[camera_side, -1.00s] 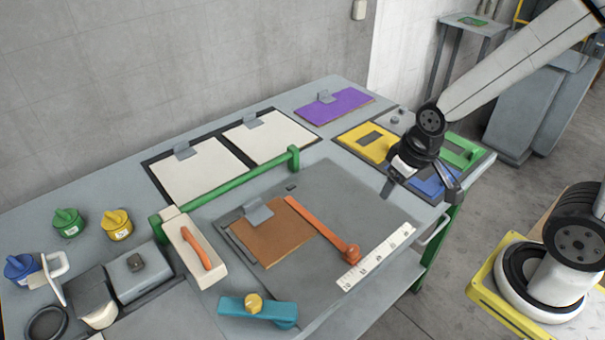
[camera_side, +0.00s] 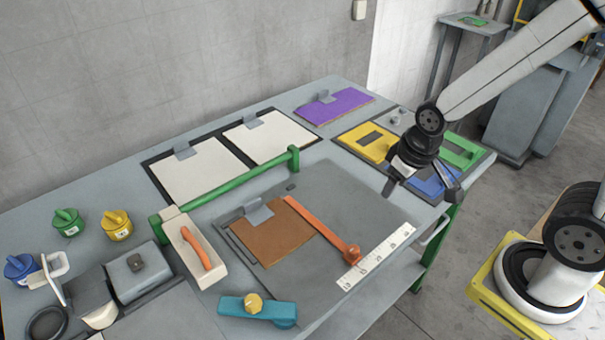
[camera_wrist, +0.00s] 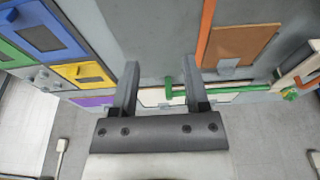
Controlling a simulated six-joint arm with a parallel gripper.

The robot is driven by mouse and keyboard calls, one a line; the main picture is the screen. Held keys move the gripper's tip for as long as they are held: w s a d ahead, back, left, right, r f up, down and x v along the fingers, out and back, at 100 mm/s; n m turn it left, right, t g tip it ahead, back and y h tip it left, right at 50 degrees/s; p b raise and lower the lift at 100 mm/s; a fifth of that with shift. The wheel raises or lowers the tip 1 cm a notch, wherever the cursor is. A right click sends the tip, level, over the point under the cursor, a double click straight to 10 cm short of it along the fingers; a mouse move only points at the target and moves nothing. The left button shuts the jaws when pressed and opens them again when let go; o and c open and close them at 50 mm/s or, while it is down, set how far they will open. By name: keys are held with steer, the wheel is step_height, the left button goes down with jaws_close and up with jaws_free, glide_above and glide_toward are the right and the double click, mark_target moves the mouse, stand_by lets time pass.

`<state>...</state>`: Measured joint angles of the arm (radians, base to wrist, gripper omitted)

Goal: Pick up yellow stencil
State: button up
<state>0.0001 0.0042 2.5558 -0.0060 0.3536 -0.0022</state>
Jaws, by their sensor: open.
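The yellow stencil (camera_side: 362,145) lies flat in a dark tray at the right end of the table, with a dark rectangular window in it. It also shows in the wrist view (camera_wrist: 78,72) at the left, beside the blue stencil (camera_wrist: 40,35). My gripper (camera_side: 422,192) hangs over the near side of the tray, to the right of and in front of the yellow stencil, partly covering the blue stencil. In the wrist view my gripper (camera_wrist: 160,82) has its two fingers wide apart, with nothing between them.
A green stencil (camera_side: 458,150) shares the tray. A purple plate (camera_side: 333,106) lies behind it. A brown board (camera_side: 272,236), an orange bar (camera_side: 315,226) and a white ruler (camera_side: 376,256) lie on the grey mat. A green rail (camera_side: 235,183) stands raised left of centre.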

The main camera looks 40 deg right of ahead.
steer(key=n+g+h, duration=0.3)
steer(key=n+h, duration=1)
steer(key=n, duration=0.4)
glide_toward(390, 143)
steer(key=shift+s+d+f, duration=0.55)
steer(key=shift+s+d, duration=0.2)
steer(key=shift+s, duration=0.05)
steer(key=shift+w+d+f+n+h, duration=0.3)
steer(key=shift+w+d+n, duration=0.1)
steer(key=shift+w+n, duration=0.15)
steer(key=shift+x, duration=1.25)
steer(key=shift+d, duration=0.1)
steer(key=shift+x, duration=2.5)
steer(key=shift+w, duration=0.15)
steer(key=shift+c, duration=0.2)
